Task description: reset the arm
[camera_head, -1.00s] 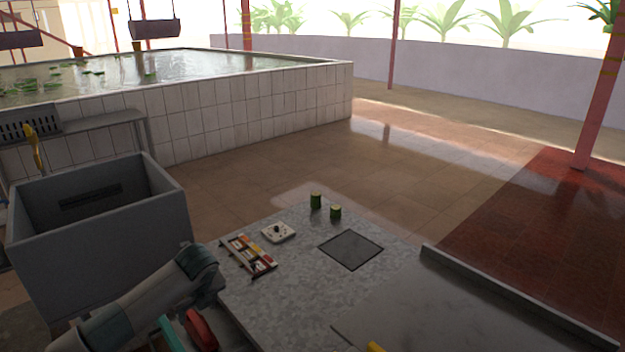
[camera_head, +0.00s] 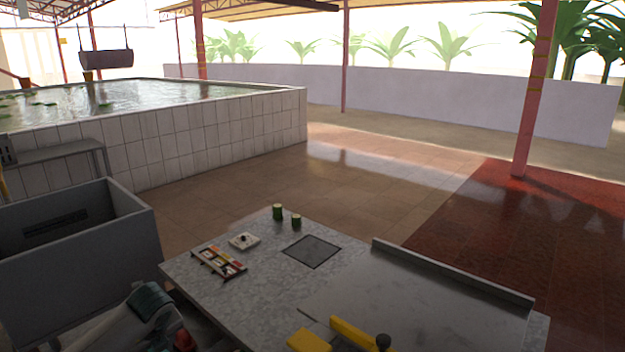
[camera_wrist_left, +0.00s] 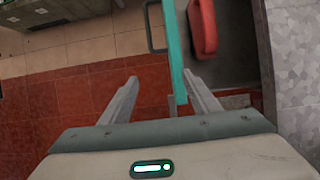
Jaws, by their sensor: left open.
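My left arm (camera_head: 120,325) comes in at the bottom left of the head view, beside the grey table. The head view does not clearly show its fingers. In the left wrist view my left gripper (camera_wrist_left: 160,76) has its two fingers spread apart, pointing down toward the floor. A teal bar (camera_wrist_left: 173,50) crosses the view near the right finger; I cannot tell how far below it lies. A red curved object (camera_wrist_left: 202,28) is beyond that finger. Nothing is seen held. My right gripper is not in view.
The grey table (camera_head: 235,295) carries two green cylinders, a white square piece (camera_head: 244,241), a tray of coloured pieces (camera_head: 219,262), a dark square (camera_head: 312,251) and yellow parts (camera_head: 352,333). A grey bin (camera_head: 75,245) stands left. Red floor (camera_head: 480,220) is clear at right.

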